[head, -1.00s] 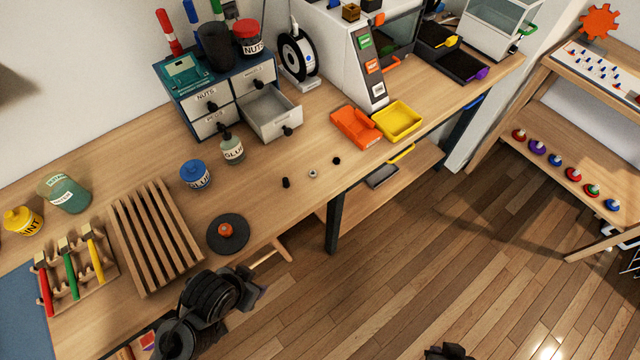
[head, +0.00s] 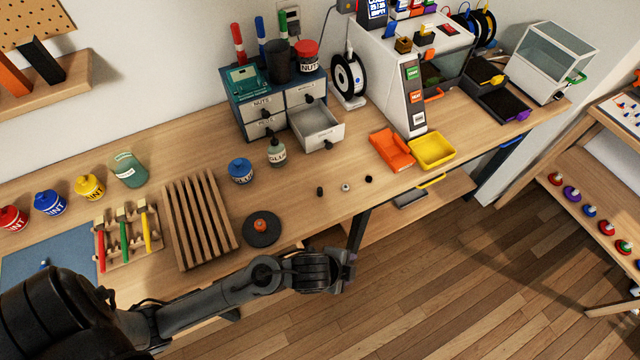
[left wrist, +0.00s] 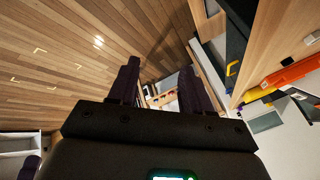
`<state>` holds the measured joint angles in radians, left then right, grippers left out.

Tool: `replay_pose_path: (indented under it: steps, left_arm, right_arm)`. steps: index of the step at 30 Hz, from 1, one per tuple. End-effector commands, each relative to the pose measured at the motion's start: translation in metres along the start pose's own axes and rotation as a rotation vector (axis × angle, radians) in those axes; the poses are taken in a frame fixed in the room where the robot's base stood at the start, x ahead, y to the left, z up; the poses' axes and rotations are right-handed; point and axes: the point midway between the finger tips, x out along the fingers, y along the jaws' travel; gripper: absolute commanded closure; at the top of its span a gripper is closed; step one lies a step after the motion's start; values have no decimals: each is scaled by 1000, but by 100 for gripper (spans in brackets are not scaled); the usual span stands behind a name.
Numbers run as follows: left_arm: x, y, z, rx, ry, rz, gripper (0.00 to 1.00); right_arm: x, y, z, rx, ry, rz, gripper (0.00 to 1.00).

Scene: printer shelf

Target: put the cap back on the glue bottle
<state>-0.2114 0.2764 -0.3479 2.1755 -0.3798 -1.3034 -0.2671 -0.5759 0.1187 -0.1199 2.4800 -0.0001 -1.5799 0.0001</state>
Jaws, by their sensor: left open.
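A small pale bottle with a GLUE label (head: 277,154) stands upright on the workbench in front of the drawer unit; its narrow top looks dark. A blue-lidded jar (head: 240,171) stands to its left, its label too small to read surely. A small black cylinder (head: 319,191), a small pale ring-like piece (head: 345,187) and another small black piece (head: 369,179) lie near the front edge; I cannot tell which is the cap. My left gripper (head: 350,270) is beyond the front edge, away from these. In the left wrist view its fingers (left wrist: 158,88) are apart and empty.
The drawer unit (head: 278,103) has one open drawer (head: 318,125) behind the bottle. A slatted wooden rack (head: 200,220) and a dark round disc with an orange knob (head: 262,229) lie to the left. Orange (head: 391,150) and yellow (head: 431,151) trays stand right.

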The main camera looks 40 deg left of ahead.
Motion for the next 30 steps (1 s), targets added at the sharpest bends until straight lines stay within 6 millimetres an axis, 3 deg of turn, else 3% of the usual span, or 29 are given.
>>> replay_pose_path:
  steps: [1, 6, 11, 14, 21, 25, 30]
  left_arm:
    - [-7, -15, -21, 142, 26, -8, 51]
    - [1, -34, -58, 631, 97, 12, 51]
    - [4, -59, -61, 1050, 123, 76, 51]
    - [0, -82, -47, 1279, 123, 146, 51]
    - [-30, -152, 13, 1653, 108, 371, 51]
    - [-54, -185, 45, 1749, 107, 486, 51]
    - [-80, -212, 72, 1806, 114, 587, 51]
  right_arm:
    - [-21, 0, -6, 0, -2, -1, 100]
    - [-56, 2, -17, 1, -3, -1, 100]
    - [-88, 3, -27, 1, -4, -1, 100]
    - [-108, 3, -33, 0, -4, -1, 100]
    - [-147, 5, -46, -2, -5, 1, 100]
    - [-162, 6, -50, -3, -5, 1, 100]
    - [-172, 6, -54, -3, -5, 1, 100]
